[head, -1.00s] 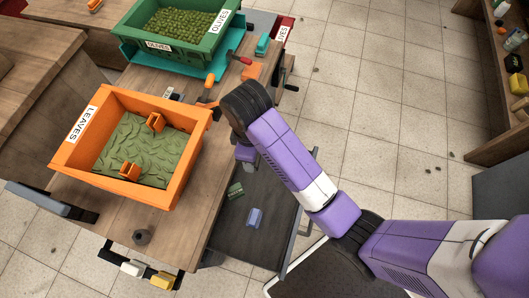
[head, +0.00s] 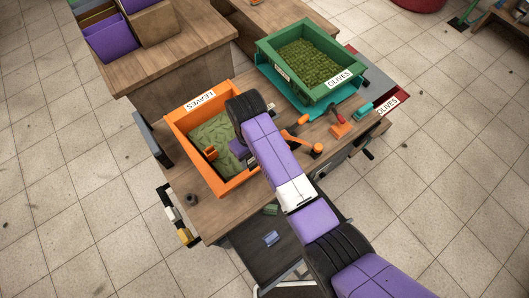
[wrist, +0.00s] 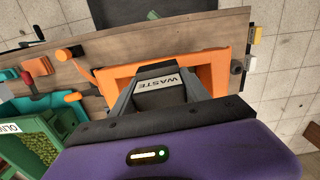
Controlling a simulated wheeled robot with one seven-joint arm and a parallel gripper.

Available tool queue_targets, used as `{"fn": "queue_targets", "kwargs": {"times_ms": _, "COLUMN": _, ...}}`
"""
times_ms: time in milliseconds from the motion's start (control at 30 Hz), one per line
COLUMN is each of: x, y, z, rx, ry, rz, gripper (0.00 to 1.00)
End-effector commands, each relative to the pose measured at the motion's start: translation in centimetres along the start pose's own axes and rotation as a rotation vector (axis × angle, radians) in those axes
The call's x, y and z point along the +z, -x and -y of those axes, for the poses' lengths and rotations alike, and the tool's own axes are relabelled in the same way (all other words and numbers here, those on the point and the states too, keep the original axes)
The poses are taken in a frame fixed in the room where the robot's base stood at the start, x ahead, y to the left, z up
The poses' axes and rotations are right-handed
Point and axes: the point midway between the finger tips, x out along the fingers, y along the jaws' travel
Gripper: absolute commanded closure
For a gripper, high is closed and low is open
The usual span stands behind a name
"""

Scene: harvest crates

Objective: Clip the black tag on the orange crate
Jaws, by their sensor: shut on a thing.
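The orange crate (head: 236,185) stands on the wooden table with green leaves in it and a white LEAVES label on its far wall. My gripper (wrist: 161,80) is shut on the black tag (wrist: 160,99), which carries a white WASTE label, upside down in the wrist view. In the head view my gripper's purple body (head: 238,149) is over the crate's right side; its fingers and the tag are hidden behind my arm. In the wrist view the crate's orange rim (wrist: 110,77) lies just behind the tag. I cannot tell whether they touch.
A green OLIVES crate (head: 325,95) sits in a teal tray behind to the right. An orange-handled tool (head: 318,148), a red-handled tool (head: 338,116) and small blocks lie on the table's right part. An orange piece (head: 210,153) sits in the leaves.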

Motion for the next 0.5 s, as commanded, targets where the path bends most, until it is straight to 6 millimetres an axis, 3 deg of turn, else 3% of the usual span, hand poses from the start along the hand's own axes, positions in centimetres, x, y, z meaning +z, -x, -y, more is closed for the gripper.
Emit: {"fn": "queue_targets", "kwargs": {"times_ms": 500, "x": -0.26, "y": -0.4, "z": -0.08, "rx": 0.001, "ry": -0.056, "rz": -0.015, "gripper": 0.85}}
